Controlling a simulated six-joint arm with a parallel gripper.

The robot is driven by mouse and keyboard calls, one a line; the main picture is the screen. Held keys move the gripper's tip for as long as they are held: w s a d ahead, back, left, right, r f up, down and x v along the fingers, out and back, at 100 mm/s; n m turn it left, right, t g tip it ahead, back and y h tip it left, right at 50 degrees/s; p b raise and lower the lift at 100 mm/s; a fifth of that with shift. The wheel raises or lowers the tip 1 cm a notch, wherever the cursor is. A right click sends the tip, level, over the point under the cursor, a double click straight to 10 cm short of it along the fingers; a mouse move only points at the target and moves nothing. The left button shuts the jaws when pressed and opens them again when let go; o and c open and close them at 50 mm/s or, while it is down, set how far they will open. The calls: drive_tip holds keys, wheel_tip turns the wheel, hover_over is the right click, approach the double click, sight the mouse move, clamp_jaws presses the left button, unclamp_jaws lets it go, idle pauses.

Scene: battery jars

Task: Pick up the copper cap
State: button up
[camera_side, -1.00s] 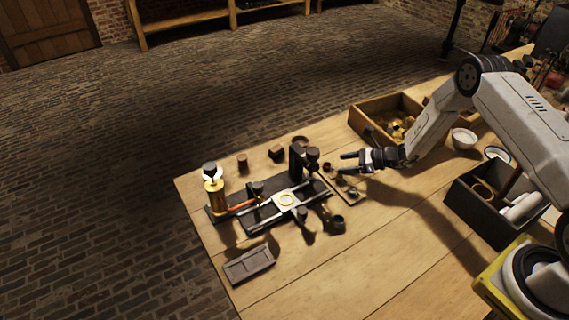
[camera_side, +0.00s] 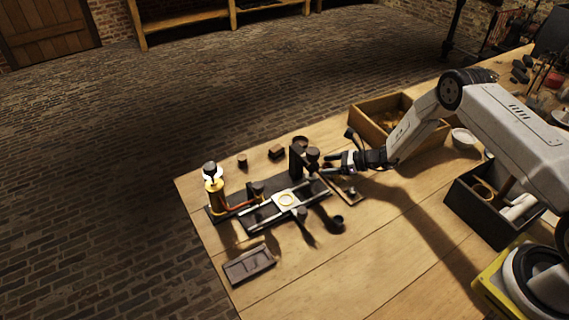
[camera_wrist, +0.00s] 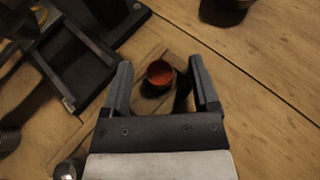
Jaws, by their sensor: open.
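A small round copper cap (camera_wrist: 159,74), reddish-orange on top, shows in the wrist view between the two fingers of my gripper (camera_wrist: 163,82). The fingers stand open on either side of it, with a visible gap on each side. The cap rests on or just over a small wooden board (camera_wrist: 165,105); the height between cap and fingers is hard to judge. In the side view my gripper (camera_side: 333,163) is low beside the dark upright post of the apparatus, over the small board (camera_side: 346,190). The cap is hidden there by the gripper.
The black apparatus (camera_side: 258,213) with its brass column (camera_side: 215,196) stands left of my gripper. A wooden crate (camera_side: 372,133) is behind, and a dark box (camera_side: 480,215) lies to the right. A shallow tray (camera_side: 249,265) is at the front. The table's front middle is clear.

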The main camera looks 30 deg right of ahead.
drive_tip(key=shift+s+f, duration=0.1)
drive_tip(key=c, duration=1)
clamp_jaws()
drive_tip(key=shift+r, duration=0.25)
drive_tip(key=shift+r, duration=0.85)
drive_tip(key=s+r, duration=1.1)
drive_tip(key=s, duration=0.3)
drive_tip(key=shift+a, duration=0.35)
